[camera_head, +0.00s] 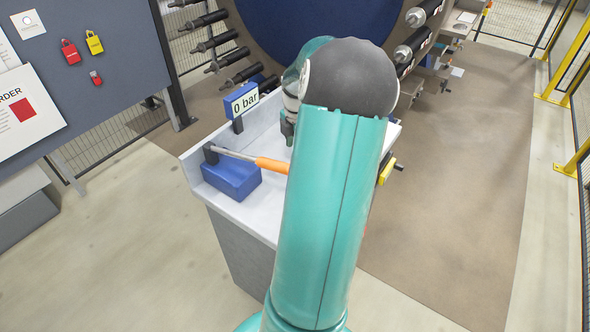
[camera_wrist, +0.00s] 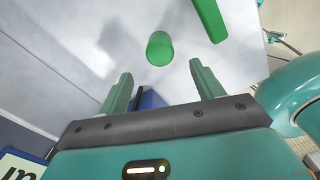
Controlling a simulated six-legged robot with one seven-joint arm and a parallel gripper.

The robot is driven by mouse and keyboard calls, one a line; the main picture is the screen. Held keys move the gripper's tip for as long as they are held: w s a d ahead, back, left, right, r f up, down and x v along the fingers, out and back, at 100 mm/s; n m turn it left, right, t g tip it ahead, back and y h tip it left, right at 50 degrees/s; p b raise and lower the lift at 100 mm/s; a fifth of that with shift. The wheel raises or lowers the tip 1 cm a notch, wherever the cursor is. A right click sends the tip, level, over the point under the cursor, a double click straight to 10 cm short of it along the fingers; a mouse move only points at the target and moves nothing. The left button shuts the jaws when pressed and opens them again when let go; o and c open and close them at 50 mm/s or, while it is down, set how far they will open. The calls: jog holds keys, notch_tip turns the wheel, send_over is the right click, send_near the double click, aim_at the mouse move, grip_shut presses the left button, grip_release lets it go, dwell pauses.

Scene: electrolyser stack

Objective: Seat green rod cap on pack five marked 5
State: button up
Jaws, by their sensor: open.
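A short green cylinder, which looks like the green rod cap (camera_wrist: 159,46), is on the pale bench top in the wrist view. It lies just beyond my fingertips, roughly centred between them and apart from both. My gripper (camera_wrist: 161,70) is open and empty. In the head view my arm hides the cap and most of my gripper; only a dark part of it shows by the bench. The electrolyser stack (camera_head: 308,22) stands behind the bench, with dark rods on both sides. I cannot make out a mark 5.
A longer green piece (camera_wrist: 209,18) lies right of the cap. On the bench (camera_head: 240,212) are a blue block (camera_head: 232,180), an orange-handled tool (camera_head: 271,165) and a "0 bar" sign (camera_head: 241,100). A grey board (camera_head: 95,70) stands left. Floor at right is clear.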

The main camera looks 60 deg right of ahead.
notch_tip(320, 180, down, 5)
jog(key=shift+s+r, duration=0.1)
jog(key=shift+s, duration=0.05)
notch_tip(320, 180, down, 5)
jog(key=shift+d+f, duration=0.1)
jog(key=shift+c, duration=0.3)
jog(key=c, duration=1)
